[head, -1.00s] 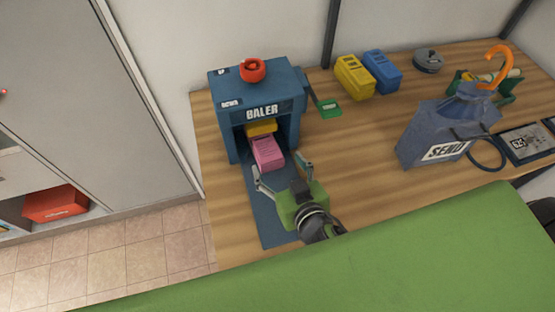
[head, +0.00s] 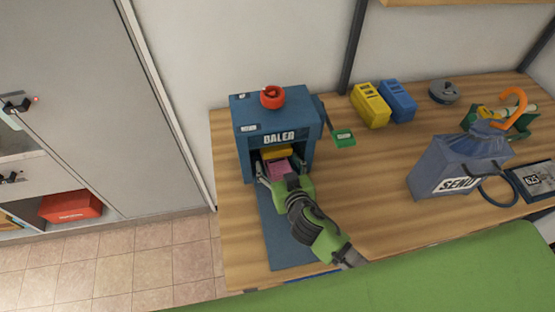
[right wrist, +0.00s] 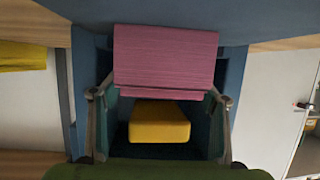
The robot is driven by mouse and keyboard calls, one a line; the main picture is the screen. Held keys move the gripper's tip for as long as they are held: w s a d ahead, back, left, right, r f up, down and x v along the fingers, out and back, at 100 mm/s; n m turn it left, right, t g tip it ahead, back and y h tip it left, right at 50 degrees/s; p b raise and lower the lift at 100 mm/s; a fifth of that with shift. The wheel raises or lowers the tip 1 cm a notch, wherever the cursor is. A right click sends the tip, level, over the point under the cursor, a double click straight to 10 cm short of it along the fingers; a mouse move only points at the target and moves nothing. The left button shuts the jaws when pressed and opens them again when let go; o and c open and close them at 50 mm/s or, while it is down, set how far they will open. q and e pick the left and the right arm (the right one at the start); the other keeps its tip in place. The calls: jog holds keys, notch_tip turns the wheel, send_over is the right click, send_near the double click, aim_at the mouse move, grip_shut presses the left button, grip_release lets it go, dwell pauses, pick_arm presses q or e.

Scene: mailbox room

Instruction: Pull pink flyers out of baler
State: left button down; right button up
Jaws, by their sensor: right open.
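The blue baler (head: 274,113) stands on the wooden table, with a red knob on top and a green-tipped lever at its right. The pink flyers (head: 279,169) are a stack in its front opening, below a yellow block (head: 277,152). In the right wrist view the pink flyers (right wrist: 166,58) and the yellow block (right wrist: 159,122) lie ahead between my fingers. My right gripper (head: 281,176) is open at the baler mouth, its fingers on either side of the stack; I cannot tell whether they touch it. My left gripper is not in view.
A blue mat (head: 282,240) extends from the baler toward the table's front edge. Yellow (head: 371,104) and blue (head: 398,100) boxes stand behind right. A blue SEND bag (head: 455,165) stands further right. The table (head: 365,190) between is clear.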

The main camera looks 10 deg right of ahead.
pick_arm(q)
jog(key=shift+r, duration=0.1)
pick_arm(e)
jog(key=shift+w+f, duration=0.2)
jog(key=shift+w, duration=0.4)
jog(key=shift+c, duration=0.4)
jog(key=c, duration=1.4)
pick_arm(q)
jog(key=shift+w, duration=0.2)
pick_arm(e)
jog(key=shift+c, duration=0.2)
jog(key=shift+s+f, duration=0.1)
